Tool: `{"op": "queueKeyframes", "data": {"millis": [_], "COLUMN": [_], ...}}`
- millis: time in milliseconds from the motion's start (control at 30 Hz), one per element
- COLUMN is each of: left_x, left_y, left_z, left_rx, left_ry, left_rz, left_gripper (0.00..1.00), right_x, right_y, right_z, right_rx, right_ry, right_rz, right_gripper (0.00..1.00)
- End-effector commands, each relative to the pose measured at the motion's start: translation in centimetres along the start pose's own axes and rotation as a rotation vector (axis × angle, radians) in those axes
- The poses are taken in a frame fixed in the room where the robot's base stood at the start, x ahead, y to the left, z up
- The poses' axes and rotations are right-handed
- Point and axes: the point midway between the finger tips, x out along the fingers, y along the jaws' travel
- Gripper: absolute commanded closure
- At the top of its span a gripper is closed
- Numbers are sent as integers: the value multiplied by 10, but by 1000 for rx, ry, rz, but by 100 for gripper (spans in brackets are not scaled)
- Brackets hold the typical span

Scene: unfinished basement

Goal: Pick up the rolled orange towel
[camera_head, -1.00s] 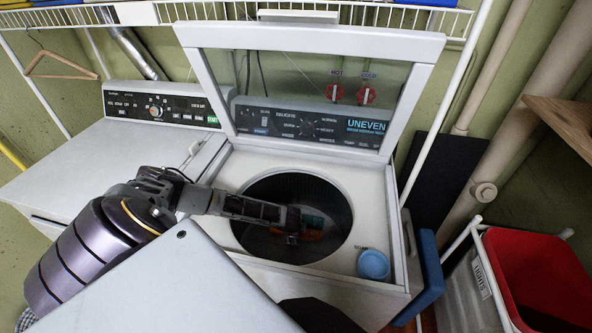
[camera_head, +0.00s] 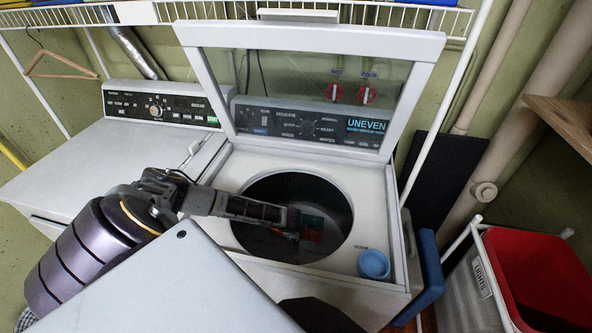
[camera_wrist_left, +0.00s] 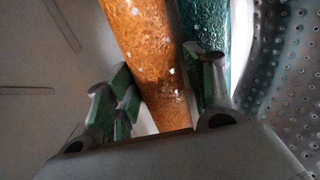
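The rolled orange towel (camera_head: 311,234) lies inside the drum of the open washer, partly hidden by my left gripper in the head view. In the left wrist view the orange towel (camera_wrist_left: 146,45) runs down from the top into the space between my fingers. My left gripper (camera_head: 293,224) reaches into the drum from the left. In the wrist view its fingers (camera_wrist_left: 160,95) are spread on either side of the orange towel's near end. Whether they touch it, I cannot tell. My right gripper is not in view.
A teal roll (camera_wrist_left: 205,30) lies right beside the orange one, close to my right-hand finger. The perforated drum wall (camera_wrist_left: 285,80) is at the right. The washer's lid (camera_head: 310,38) stands raised. A blue soap cup (camera_head: 374,265) sits at the front right of the opening.

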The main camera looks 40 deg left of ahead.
Motion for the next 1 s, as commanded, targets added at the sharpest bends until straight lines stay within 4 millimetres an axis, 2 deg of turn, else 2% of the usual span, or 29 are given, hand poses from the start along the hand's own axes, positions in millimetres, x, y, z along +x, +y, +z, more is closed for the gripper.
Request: {"op": "queueKeyframes", "data": {"millis": [33,167,667,867,1000], "left_x": [0,0,-8,-24,-43], "left_y": [0,0,-4,-12,-20], "left_z": [0,0,0,0,0], "left_rx": [0,0,-1,0,0], "left_ry": [0,0,0,1,1], "left_rz": [0,0,0,-1,-2], "left_gripper": [57,74,74,74,74], "right_x": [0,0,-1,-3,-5], "right_y": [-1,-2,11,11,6], "right_z": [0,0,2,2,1], "right_rx": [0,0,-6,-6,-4], "right_ry": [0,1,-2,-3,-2], "right_rz": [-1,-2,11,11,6], "right_gripper": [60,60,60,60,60]}}
